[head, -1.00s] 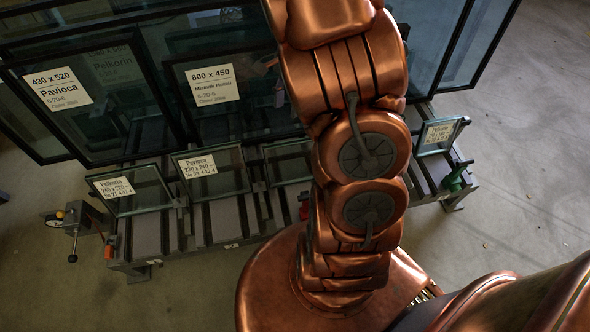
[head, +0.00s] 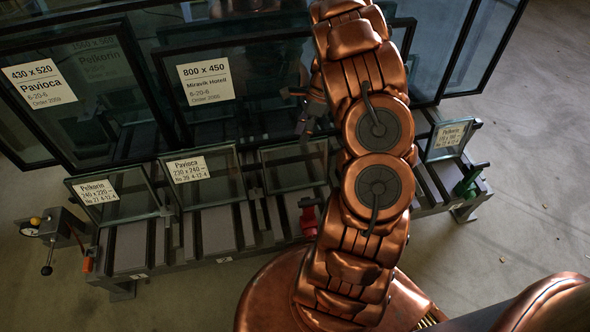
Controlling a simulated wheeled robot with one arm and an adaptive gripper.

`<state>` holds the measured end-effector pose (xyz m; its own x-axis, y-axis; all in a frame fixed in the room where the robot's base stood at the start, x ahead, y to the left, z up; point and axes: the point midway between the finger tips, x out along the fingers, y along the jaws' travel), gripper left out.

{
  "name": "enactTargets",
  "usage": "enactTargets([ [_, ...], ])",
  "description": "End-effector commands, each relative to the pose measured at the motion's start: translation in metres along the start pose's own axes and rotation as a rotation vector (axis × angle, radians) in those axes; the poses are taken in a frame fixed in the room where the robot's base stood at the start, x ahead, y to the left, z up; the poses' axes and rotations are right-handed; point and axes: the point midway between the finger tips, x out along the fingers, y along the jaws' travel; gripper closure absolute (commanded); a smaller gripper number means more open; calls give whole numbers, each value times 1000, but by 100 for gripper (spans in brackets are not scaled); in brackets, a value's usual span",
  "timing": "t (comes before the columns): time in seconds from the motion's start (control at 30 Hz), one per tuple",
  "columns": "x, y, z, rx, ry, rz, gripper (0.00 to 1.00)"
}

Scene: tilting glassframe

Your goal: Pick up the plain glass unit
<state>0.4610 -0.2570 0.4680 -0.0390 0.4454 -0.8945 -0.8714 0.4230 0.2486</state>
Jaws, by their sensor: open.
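The plain glass unit (head: 290,166) is the small dark-framed pane without a label on the low rack. It leans back in the front row, to the right of the labelled Pavioca unit, and my arm covers its right side. My gripper (head: 302,112) is dark and shows partly just left of my arm, above the plain unit's top edge in the picture. It is open, with no glass between its fingers. Its distance from the pane is hard to judge.
Small labelled units, Pelkorin (head: 112,196) and Pavioca (head: 201,174), stand left of the plain one; another labelled unit (head: 449,140) stands right. Large panes (head: 240,112) rise close behind. A red clamp (head: 308,217) and green clamp (head: 470,182) sit on the rack.

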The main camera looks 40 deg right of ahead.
Motion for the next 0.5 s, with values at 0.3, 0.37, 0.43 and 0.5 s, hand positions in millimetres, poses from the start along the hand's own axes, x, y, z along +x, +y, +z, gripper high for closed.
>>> enactTargets([
  [0.3, 35, 1, 0, 1, 1, 5, 50],
  [0.37, 44, 1, 1, 0, 2, 6, 50],
  [0.43, 52, 1, 2, 1, 2, 5, 50],
  [0.5, 59, 1, 2, 0, 1, 3, 50],
])
